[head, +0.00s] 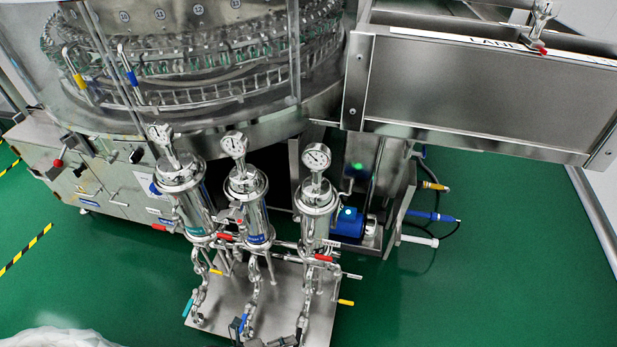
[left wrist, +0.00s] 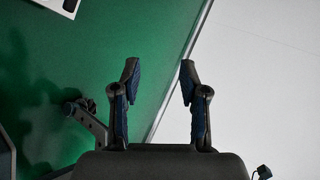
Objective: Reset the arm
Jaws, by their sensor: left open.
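My left gripper (left wrist: 159,76) shows in the left wrist view. Its two dark fingers with bluish pads stand apart, with nothing between them. Behind them are the green floor and a pale wall. My right gripper is not in view. In the head view, small dark parts show at the bottom edge below the filters; I cannot tell whether they belong to a gripper. The rotary washer (head: 190,125) fills the upper left of the head view, behind clear panels.
Three steel filter housings with gauges, one at the right (head: 317,205), stand on a metal base plate (head: 232,318). A steel conveyor trough (head: 470,95) juts out at the upper right. A blue motor (head: 348,224) sits below it. Green floor (head: 500,260) is clear at the right.

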